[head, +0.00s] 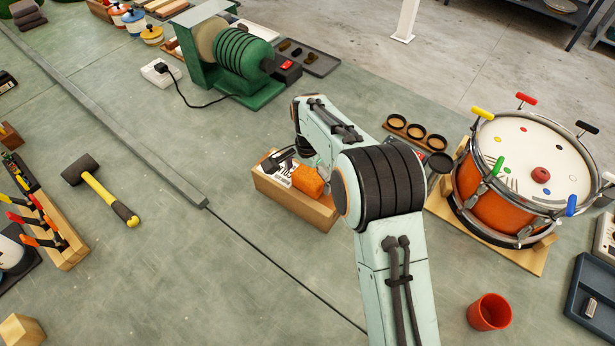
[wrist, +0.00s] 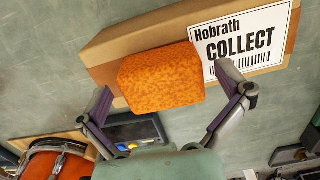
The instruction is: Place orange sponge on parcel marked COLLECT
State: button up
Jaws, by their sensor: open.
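The orange sponge (wrist: 161,78) sits over the middle of the tan parcel (wrist: 118,52) in the wrist view, left of the white COLLECT label (wrist: 242,42). In the head view the sponge (head: 308,181) appears to rest on the top of the parcel (head: 290,203), at its right part. My gripper (wrist: 164,80) is open, with one finger at each side of the sponge and a visible gap at the right finger. Whether the left finger touches it I cannot tell. My arm hides part of the parcel's surroundings in the head view.
An orange drum (head: 523,172) with coloured pegs stands right of my arm, near a wooden ring holder (head: 416,132). A green motor machine (head: 235,62) stands behind. A red cup (head: 489,312) is at front right.

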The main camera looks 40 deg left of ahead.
aim_at(307, 177)
notch_tip(307, 177, up, 12)
jog(key=d+r, duration=0.3)
jog(key=d, duration=0.5)
jog(key=d+r, duration=0.3)
jog(key=d, duration=0.5)
jog(key=s+d, duration=0.5)
jog(key=d, duration=0.3)
jog(key=s+d, duration=0.4)
jog(key=d, duration=0.4)
jog(key=s+d+f+n, duration=0.1)
jog(key=s+d+f, duration=0.2)
jog(key=s, duration=0.6)
jog(key=shift+d+y, duration=0.2)
jog(key=shift+y, duration=0.2)
jog(key=shift+s+f, duration=0.1)
jog(key=shift+s, duration=0.05)
